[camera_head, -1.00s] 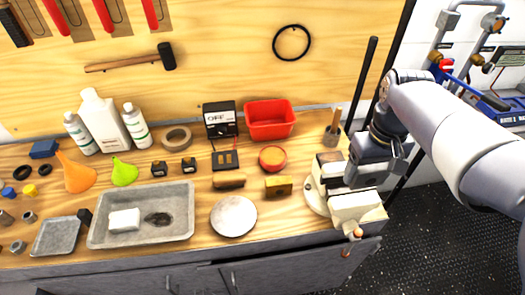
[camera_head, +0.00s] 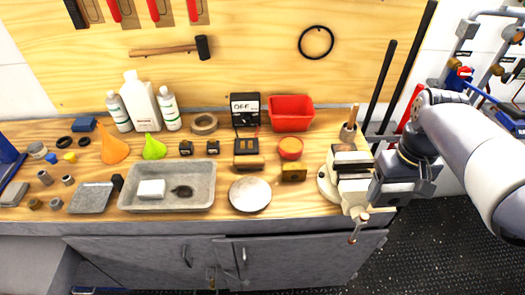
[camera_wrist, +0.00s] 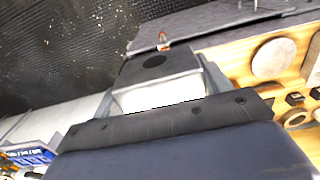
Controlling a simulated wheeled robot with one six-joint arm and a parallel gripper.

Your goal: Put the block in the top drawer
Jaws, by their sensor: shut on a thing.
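My gripper (camera_wrist: 160,100) is shut on a pale, block-like thing (camera_wrist: 160,91) in the wrist view. A dark grey part with a round black spot lies just beyond it; I cannot tell whether that belongs to it. In the head view my gripper (camera_head: 388,192) is close to the right side of the cream vise (camera_head: 345,163), and what it holds is mostly hidden. I cannot tell whether they touch. A white block-shaped piece (camera_head: 151,189) lies in the grey tray (camera_head: 206,172). The cabinet front (camera_head: 210,258) shows panels with handles; I cannot make out a top drawer.
The vise handle (camera_head: 357,227) sticks out past the bench's front edge. A white disc (camera_head: 250,194), red bin (camera_head: 291,112), bottles (camera_head: 140,103) and small parts crowd the bench. Dark floor (camera_head: 440,240) is open at the right.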

